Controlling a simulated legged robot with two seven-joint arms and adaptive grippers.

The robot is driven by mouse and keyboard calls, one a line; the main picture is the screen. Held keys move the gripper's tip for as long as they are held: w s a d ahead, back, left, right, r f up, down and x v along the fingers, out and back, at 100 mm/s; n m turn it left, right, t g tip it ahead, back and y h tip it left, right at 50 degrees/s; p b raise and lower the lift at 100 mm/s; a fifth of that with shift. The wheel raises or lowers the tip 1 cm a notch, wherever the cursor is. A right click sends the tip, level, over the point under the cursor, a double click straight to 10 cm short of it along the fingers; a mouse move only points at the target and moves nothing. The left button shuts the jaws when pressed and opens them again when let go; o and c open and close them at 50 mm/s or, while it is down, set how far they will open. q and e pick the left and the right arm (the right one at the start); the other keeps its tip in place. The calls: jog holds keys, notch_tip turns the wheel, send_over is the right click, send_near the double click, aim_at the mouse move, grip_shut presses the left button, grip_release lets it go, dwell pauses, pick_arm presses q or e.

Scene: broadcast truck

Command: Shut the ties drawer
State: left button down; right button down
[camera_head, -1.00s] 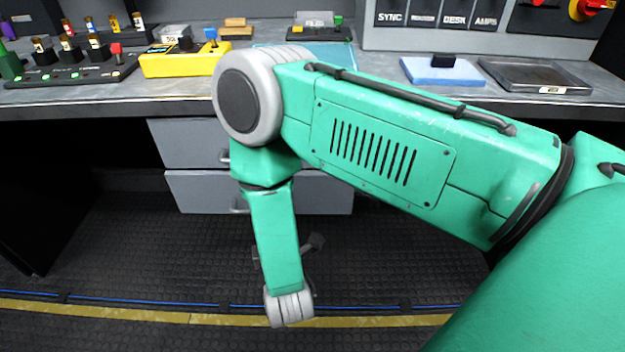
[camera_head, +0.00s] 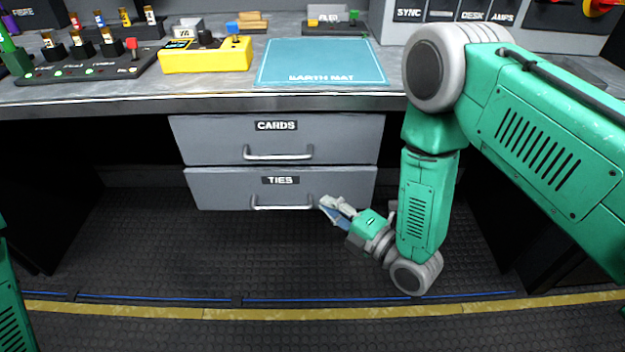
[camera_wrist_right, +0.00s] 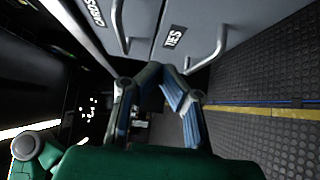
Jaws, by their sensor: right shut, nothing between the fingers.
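The ties drawer (camera_head: 220,188) is the lower of two grey drawers under the bench, with a TIES label and a bar handle (camera_head: 282,205). Its front looks about flush with the cards drawer (camera_head: 215,140) above, and any small gap is hard to judge. My right gripper (camera_head: 327,208) is shut and empty, at the right end of the ties handle and low before the front; contact cannot be told. The right wrist view shows its closed fingers (camera_wrist_right: 163,75) beside the ties front (camera_wrist_right: 172,38). My left gripper is out of view.
The bench top (camera_head: 225,85) overhangs the drawers and carries a blue earth mat (camera_head: 320,60) and a yellow box (camera_head: 205,55). Dark openings flank the drawers. The rubber floor (camera_head: 200,260) in front is clear.

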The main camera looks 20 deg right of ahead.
aim_at(312, 171)
jog(key=w, duration=0.2)
jog(key=w+a+b, duration=0.1)
jog(key=w, duration=0.2)
jog(key=w+b, duration=0.1)
jog(key=w, duration=0.2)
jog(key=shift+w+a, duration=0.1)
jog(key=shift+a, duration=0.25)
jog(key=shift+w+d, duration=0.1)
jog(key=shift+w, duration=0.2)
jog(key=shift+w, duration=0.1)
jog(key=shift+w+d+b, duration=0.2)
jog(key=shift+w+b, duration=0.1)
jog(key=shift+w, duration=0.6)
jog(key=shift+w+d+r, duration=0.15)
jog(key=shift+w, duration=0.1)
